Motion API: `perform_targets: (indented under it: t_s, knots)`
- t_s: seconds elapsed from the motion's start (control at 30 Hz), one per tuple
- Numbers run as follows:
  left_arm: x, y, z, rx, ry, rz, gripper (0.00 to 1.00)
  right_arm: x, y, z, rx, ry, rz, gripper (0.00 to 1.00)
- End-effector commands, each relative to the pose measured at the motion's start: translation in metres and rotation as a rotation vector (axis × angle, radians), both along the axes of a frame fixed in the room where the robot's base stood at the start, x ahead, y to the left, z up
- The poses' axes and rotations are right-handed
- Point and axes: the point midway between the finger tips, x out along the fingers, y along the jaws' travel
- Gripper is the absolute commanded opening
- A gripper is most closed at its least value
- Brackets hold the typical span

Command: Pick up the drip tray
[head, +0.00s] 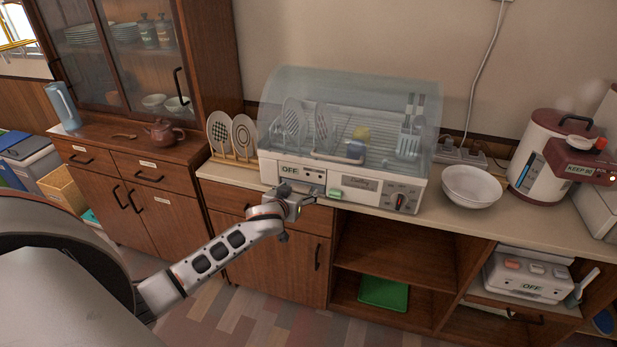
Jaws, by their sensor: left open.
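The dish dryer (380,187) stands on the counter, with a clear domed cover over plates, cups and utensils. My left gripper (303,194) is open at the lower front left of the dryer, just below its OFF label. A small green piece (334,194) shows on the dryer's front just right of the gripper. The drip tray cannot be made out clearly; the gripper hides part of the dryer's lower front edge. I cannot tell whether the fingers touch the dryer. My right gripper is out of view.
A plate rack (232,155) stands left of the dryer, and a white bowl (471,187) and a red-and-white cooker (544,170) stand right of it. A green tray (383,293) lies on the low shelf. The counter edge runs below the dryer.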

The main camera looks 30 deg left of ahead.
Motion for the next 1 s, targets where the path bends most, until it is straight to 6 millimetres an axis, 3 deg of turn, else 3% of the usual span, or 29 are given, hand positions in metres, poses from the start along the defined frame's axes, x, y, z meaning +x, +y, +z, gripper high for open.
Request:
perform_targets:
  t_s: [0.17, 0.33, 1.0]
  knots:
    - [-0.0001, 0.0001, 0.0004, 0.000, 0.000, 0.000, 0.65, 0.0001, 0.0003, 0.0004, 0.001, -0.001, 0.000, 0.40]
    - [-0.0002, 0.0001, 0.0004, 0.000, 0.000, 0.000, 0.21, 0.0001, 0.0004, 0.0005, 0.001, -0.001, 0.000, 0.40]
    - [0.0032, 0.0053, 0.0065, 0.000, -0.002, 0.000, 0.20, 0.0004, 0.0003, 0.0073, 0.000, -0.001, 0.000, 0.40]
